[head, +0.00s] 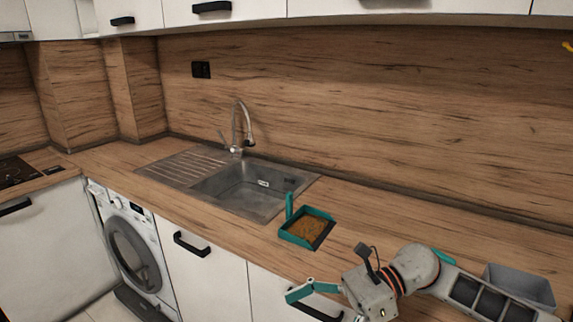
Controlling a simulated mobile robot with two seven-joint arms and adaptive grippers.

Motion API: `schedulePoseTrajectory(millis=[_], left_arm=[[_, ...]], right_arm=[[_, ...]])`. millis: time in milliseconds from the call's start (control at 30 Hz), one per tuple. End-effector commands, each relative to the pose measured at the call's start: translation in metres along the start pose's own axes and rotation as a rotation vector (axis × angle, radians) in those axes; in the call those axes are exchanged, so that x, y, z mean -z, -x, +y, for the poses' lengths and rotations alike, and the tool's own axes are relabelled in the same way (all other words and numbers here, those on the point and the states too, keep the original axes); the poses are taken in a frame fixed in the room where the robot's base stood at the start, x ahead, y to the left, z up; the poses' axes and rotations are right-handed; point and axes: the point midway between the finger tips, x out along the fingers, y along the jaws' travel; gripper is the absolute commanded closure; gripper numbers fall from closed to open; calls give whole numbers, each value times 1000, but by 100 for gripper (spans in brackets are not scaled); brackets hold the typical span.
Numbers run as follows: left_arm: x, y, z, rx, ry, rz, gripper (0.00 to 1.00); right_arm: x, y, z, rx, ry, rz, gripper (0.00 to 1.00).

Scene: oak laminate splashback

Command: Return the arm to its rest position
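My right arm comes in from the lower right, over the front of the counter. Its gripper (302,291) has teal fingers and hangs in front of the counter's edge, near a cabinet handle. I see nothing held in it, but the angle does not show clearly whether the fingers are apart. My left gripper and arm are out of view.
A teal dustpan-like tray (286,236) with brown contents and an upright handle sits on the counter, right of the steel sink (235,190). A grey bin (522,287) stands at the right, partly behind my arm. The counter behind my arm is mostly clear.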

Motion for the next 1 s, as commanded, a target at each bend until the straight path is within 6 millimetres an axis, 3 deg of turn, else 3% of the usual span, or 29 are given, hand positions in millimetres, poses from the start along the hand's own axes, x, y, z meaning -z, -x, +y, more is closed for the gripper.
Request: schedulePoseTrajectory(millis=[33, 100, 200, 333, 467, 567, 667, 733, 867, 1000], left_arm=[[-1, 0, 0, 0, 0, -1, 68], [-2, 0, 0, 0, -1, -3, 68], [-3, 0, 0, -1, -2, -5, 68], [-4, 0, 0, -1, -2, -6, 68], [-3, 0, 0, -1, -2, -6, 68], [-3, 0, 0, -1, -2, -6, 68], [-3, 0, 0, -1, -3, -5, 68], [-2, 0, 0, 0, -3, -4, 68], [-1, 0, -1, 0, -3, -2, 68], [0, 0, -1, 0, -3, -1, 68]], right_arm=[[-8, -15, 3, 9, -86, -102, 0], [-22, -27, 0, 34, -216, -243, 0], [-38, -34, -8, 65, -422, -446, 0], [-42, -27, -25, 104, -720, -708, 0], [-22, -7, -46, 139, -1042, -969, 0], [12, 12, -60, 165, -1300, -1171, 0], [61, 31, -66, 189, -1562, -1376, 0], [104, 42, -64, 209, -1745, -1521, 0], [190, 56, -42, 245, -2063, -1790, 0], [272, 60, -2, 282, -2330, -2044, 0]])
